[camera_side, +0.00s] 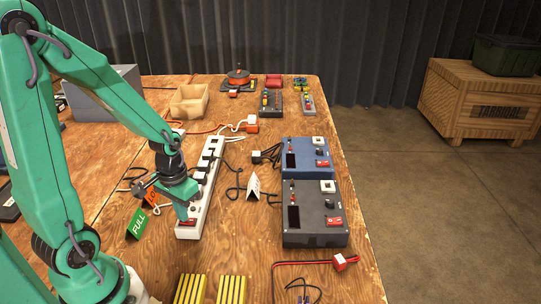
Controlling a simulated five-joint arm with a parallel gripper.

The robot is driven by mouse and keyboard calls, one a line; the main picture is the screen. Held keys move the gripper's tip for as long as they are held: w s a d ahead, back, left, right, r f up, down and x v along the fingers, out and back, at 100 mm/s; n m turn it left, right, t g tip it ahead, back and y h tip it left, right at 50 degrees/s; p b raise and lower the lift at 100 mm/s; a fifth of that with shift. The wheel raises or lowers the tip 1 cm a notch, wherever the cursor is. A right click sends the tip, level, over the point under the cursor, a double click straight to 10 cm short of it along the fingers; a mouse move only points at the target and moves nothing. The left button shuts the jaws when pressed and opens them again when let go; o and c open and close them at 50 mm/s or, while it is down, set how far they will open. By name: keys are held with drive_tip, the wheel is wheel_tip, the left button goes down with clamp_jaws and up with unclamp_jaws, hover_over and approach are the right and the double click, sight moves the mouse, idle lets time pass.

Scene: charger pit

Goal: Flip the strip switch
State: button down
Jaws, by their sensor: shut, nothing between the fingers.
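A white power strip (207,186) lies lengthwise on the wooden table, with several dark plugs or sockets along its far half. A small red switch (188,222) shows at its near end. My gripper (182,216) points down over this near end and is shut and empty. Its tip is at or just above the red switch; I cannot tell if it touches. The gripper partly hides the switch, so its position is unclear.
Two charger boxes, blue (306,160) and dark grey (316,214), stand right of the strip. A white folded card (254,186) stands between. A green FULL sign (138,222) is at the left. Yellow-striped blocks (231,290) lie in front. Cables run around the strip.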

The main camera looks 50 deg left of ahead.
drive_tip(key=shift+f, duration=0.1)
idle(0.3)
drive_tip(key=shift+r, duration=3.5)
drive_tip(key=shift+r, duration=0.1)
drive_tip(key=s+d+r+m+t, duration=0.2)
drive_tip(key=d+r+t, duration=0.3)
drive_tip(key=r, duration=0.7)
drive_tip(key=shift+d+r+m+t, duration=0.3)
drive_tip(key=shift+d+r+m, duration=0.15)
drive_tip(key=shift+d, duration=0.75)
